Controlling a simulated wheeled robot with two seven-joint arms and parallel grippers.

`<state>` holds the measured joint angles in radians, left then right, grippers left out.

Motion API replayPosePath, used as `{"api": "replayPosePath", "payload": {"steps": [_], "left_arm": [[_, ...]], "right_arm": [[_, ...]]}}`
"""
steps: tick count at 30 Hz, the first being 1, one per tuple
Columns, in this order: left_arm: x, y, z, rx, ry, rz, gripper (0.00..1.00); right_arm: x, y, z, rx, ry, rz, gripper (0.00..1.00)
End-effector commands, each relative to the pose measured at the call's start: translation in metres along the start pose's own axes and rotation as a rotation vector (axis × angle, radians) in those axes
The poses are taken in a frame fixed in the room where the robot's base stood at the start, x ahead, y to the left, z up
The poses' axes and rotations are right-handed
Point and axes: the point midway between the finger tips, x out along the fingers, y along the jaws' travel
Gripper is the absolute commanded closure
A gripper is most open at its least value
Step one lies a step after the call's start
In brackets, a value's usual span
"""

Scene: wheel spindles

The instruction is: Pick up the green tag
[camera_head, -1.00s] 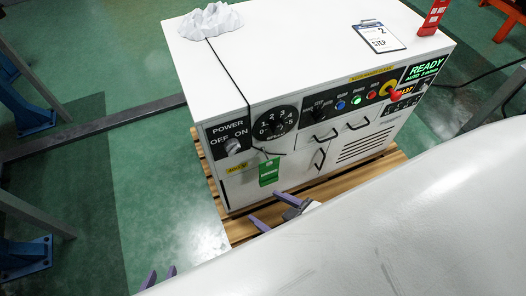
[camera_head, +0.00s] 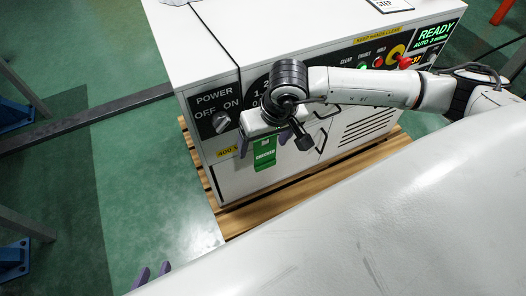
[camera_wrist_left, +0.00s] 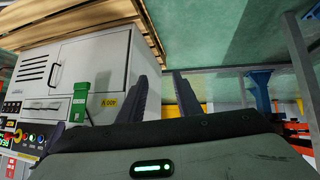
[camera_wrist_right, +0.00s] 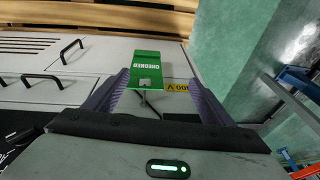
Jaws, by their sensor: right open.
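The green tag (camera_head: 265,153) hangs on the front of the white cabinet, below the round numbered dial. My right gripper (camera_head: 263,142) is open at the tag's upper part, one finger on each side of it in the picture. In the right wrist view, the tag (camera_wrist_right: 148,66) shows between the spread fingers (camera_wrist_right: 160,82), apart from both. Its thin hanger runs down between them. My left gripper (camera_head: 154,271) is open and empty at the bottom left, far from the tag. The left wrist view shows its parted fingers (camera_wrist_left: 161,77), with the tag (camera_wrist_left: 79,102) to their left.
The white cabinet (camera_head: 235,185) stands on a wooden pallet (camera_head: 290,190). Beside the tag are a power knob (camera_head: 221,121), a dial partly hidden by my right arm, and black door handles (camera_wrist_right: 42,80). The green floor left of the cabinet is open.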

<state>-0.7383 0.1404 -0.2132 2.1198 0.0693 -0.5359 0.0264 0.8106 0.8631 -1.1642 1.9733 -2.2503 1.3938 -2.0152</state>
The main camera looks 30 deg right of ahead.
Motion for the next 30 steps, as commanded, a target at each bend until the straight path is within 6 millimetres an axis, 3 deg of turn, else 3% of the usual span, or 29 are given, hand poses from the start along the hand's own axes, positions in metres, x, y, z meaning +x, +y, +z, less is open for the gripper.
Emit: {"api": "replayPosePath", "payload": {"steps": [4, 9, 17, 24, 30], "left_arm": [[0.002, 0.000, 0.000, -0.002, 0.008, 0.003, 0.69], [0.004, 0.000, -0.001, -0.007, 0.018, 0.005, 0.69], [0.006, 0.001, 0.000, -0.011, 0.025, 0.006, 0.69], [0.009, 0.001, 0.001, -0.021, 0.036, 0.010, 0.69], [0.007, 0.002, 0.001, -0.024, 0.038, 0.011, 0.69]], "right_arm": [[0.009, 0.021, -0.013, -0.054, 0.039, 0.076, 0.23], [0.035, 0.023, -0.014, -0.055, 0.040, 0.075, 0.23], [0.057, 0.024, -0.014, -0.054, 0.040, 0.072, 0.23], [0.092, 0.028, -0.013, -0.052, 0.040, 0.071, 0.23], [0.100, 0.029, -0.014, -0.054, 0.041, 0.071, 0.23]]}}
